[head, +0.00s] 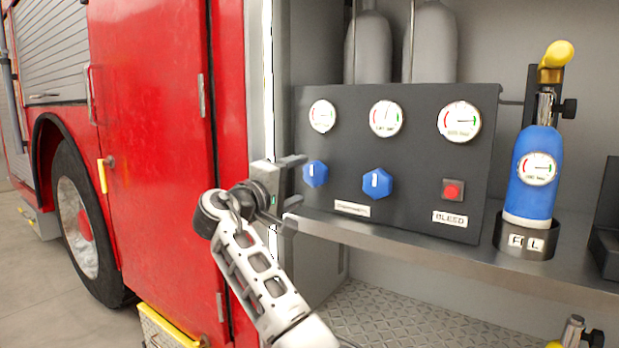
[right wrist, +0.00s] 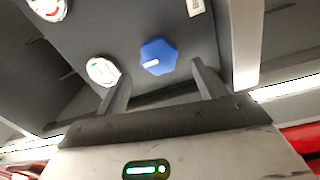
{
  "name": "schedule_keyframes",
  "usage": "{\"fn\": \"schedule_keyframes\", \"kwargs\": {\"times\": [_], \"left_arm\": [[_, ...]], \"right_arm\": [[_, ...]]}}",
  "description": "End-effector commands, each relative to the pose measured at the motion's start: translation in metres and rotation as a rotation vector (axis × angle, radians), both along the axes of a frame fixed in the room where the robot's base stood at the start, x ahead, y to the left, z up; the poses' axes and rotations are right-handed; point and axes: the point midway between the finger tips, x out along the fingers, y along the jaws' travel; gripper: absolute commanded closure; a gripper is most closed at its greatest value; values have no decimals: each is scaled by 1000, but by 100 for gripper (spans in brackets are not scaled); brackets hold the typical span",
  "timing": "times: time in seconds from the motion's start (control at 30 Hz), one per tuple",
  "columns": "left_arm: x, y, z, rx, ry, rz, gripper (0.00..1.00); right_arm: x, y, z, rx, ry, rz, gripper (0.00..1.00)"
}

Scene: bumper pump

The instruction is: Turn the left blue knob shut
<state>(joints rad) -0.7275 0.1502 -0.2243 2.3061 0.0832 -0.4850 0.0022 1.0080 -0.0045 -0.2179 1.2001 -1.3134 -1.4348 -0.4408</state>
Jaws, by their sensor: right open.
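The left blue knob (head: 315,174) is on the dark control panel (head: 420,150), below the leftmost gauge. Its short white mark sits toward its upper left. It also shows in the right wrist view (right wrist: 160,52), ahead of and between the fingers. My right gripper (head: 298,180) is open and empty just left of the knob in the head view, one finger above the other. It looks close to the knob; contact does not show. A second blue knob (head: 377,184) is to the right, its white mark near upright. My left gripper is not in view.
Gauges (head: 386,118) line the panel top. A red button (head: 452,190) is at lower right. A metal shelf (head: 400,244) runs under the panel. A blue cylinder (head: 533,175) stands right. The red truck door (head: 155,150) and a grey post flank my right arm.

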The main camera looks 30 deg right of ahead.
Motion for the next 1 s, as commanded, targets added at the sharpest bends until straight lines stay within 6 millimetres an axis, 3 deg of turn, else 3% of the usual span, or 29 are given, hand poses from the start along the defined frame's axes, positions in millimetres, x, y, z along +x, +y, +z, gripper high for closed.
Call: {"fn": "schedule_keyframes", "kwargs": {"times": [0.2,0.4,0.6,1.0], "left_arm": [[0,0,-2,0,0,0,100],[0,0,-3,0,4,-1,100],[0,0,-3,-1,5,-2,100],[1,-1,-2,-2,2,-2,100]], "right_arm": [[-19,50,-4,3,0,4,30],[-31,78,-5,1,0,1,30],[-35,88,-5,1,-1,0,30],[-35,88,-5,1,0,-1,30]]}}
